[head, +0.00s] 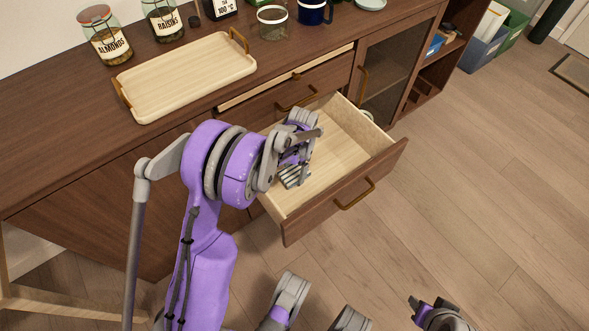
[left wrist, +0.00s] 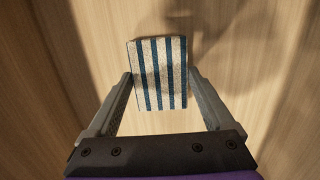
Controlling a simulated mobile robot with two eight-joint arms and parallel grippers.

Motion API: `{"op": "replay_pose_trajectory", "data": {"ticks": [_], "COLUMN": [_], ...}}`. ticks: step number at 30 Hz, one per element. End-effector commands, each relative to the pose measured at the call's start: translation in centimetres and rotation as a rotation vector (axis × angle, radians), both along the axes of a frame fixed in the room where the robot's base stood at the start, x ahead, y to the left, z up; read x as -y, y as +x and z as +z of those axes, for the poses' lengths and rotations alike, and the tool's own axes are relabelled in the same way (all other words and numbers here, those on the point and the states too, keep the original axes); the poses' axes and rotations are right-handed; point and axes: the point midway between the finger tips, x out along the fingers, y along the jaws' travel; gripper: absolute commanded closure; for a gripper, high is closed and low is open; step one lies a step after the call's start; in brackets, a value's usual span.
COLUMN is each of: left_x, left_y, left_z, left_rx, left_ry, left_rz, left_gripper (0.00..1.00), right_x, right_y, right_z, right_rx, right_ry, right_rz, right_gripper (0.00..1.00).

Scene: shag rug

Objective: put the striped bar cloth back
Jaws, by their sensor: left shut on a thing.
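The striped bar cloth (left wrist: 157,75) is a small folded rectangle, off-white with dark blue stripes. My left gripper (left wrist: 160,100) is shut on it, with one finger on each side of the cloth in the left wrist view. In the head view my left gripper (head: 298,165) is inside the outline of the open drawer (head: 385,160), over its pale wooden floor. The cloth shows there as a small striped patch (head: 293,178) below the gripper. My wrist hides part of the drawer's left side. I cannot tell whether the cloth touches the drawer floor.
The drawer's interior looks otherwise empty. On the sideboard top are a wooden tray (head: 185,80), an almonds jar (head: 104,38), a raisins jar (head: 163,20), a glass container (head: 272,22) and a dark blue mug (head: 313,11). A glass door (head: 388,65) is right of the drawer.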

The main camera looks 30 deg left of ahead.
Motion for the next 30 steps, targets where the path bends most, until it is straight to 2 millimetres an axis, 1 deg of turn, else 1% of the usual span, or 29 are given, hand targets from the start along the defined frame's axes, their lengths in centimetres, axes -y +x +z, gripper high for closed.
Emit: {"op": "replay_pose_trajectory", "data": {"ticks": [4, 5, 6, 13, 17, 20, 27, 30], "left_x": [0.0, 0.0, 0.0, 0.0, 0.0, 0.1, 0.3, 0.4], "left_y": [0.0, 0.0, 0.0, 0.0, 0.0, 0.2, 0.8, 1.0], "left_z": [-0.5, -0.4, -0.3, -0.3, 0.5, 2.1, 7.5, 9.3], "left_rx": [0.0, 0.0, 0.0, 0.0, 0.0, 0.001, 0.001, 0.001], "left_ry": [0.0, 0.0, 0.0, 0.0, 0.0, 0.0, 0.001, 0.001], "left_rz": [0.0, 0.0, 0.0, 0.0, 0.0, 0.0, 0.0, 0.0], "left_gripper": [0.58, 0.08, 0.01, 0.0, 0.0, 0.0, 0.0, 0.0], "right_x": [0.0, 0.0, 0.0, 0.0, 0.0, 0.0, 0.0, 0.0], "right_y": [0.1, 0.0, 0.0, 0.0, 0.0, -0.1, -0.3, -0.4], "right_z": [-0.4, -0.3, -0.3, -0.2, 0.2, 0.7, 2.3, 2.8], "right_rx": [-0.001, -0.001, -0.001, -0.001, 0.001, 0.002, 0.007, 0.009], "right_ry": [0.0, 0.0, 0.0, 0.0, 0.0, 0.0, 0.0, 0.0], "right_rz": [0.0, 0.0, 0.0, 0.0, 0.0, 0.0, 0.0, 0.0], "right_gripper": [0.55, 0.55, 0.55, 0.55, 0.55, 0.55, 0.55, 0.55]}}
